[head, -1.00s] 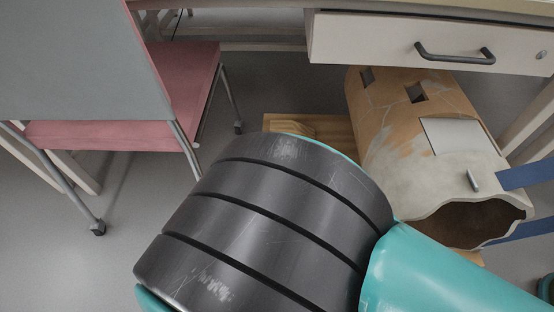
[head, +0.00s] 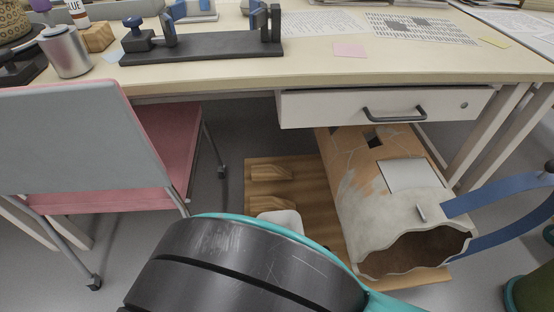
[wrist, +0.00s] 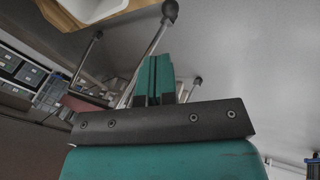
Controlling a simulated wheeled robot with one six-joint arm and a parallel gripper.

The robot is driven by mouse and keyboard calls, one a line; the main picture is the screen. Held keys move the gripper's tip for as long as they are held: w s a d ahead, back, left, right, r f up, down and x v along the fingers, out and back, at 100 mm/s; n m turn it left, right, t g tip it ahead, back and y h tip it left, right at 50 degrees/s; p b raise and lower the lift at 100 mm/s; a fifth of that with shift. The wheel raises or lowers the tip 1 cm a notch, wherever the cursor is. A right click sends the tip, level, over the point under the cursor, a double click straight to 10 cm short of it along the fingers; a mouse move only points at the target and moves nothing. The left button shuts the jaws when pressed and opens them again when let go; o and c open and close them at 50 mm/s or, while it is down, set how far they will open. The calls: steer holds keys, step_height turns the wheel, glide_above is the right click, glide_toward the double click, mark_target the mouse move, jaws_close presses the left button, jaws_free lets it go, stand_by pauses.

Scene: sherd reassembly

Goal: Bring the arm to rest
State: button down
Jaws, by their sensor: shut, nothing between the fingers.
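My gripper (wrist: 153,78) shows in the wrist view with its two teal fingers pressed together and nothing between them. It hangs in open air, with grey floor and metal chair legs behind it. The head view does not show the gripper. There, a dark ribbed part of my own arm with teal edges fills the bottom middle. A large reassembled clay vessel (head: 350,195), tan and pale with a broken open mouth, lies on its side on a wooden stand (head: 262,195) under the desk. It stands apart from the visible part of my arm.
A desk (head: 310,68) with a closed drawer (head: 320,108) spans the top. On it are a black clamp fixture (head: 205,50), a metal can (head: 66,52) and papers. A chair (head: 80,130) with a pink seat stands at left. Blue straps (head: 500,193) run from the vessel to the right.

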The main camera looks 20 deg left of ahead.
steer(key=shift+a, duration=0.1)
steer(key=w+d+r+m+g, duration=0.1)
steer(key=w+d+r+m, duration=0.25)
steer(key=r, duration=0.45)
steer(key=w+d+r+m+g, duration=0.1)
steer(key=w+d+r+m, duration=0.2)
steer(key=w+r, duration=0.35)
steer(key=w+d+r+m+g, duration=0.1)
steer(key=w+d+r+m, duration=0.25)
steer(key=r, duration=0.65)
steer(key=s+d+r+m+g+y, duration=0.1)
steer(key=s+d+r, duration=0.2)
steer(key=d+r, duration=0.45)
steer(key=s+d+r+m, duration=0.1)
steer(key=s+d+r, duration=0.3)
steer(key=d+r, duration=0.35)
step_height(320, 180, up, 32)
steer(key=p, duration=3.3)
steer(key=shift+w+a+r, duration=0.15)
steer(key=shift+w+r, duration=0.1)
steer(key=shift+w, duration=0.15)
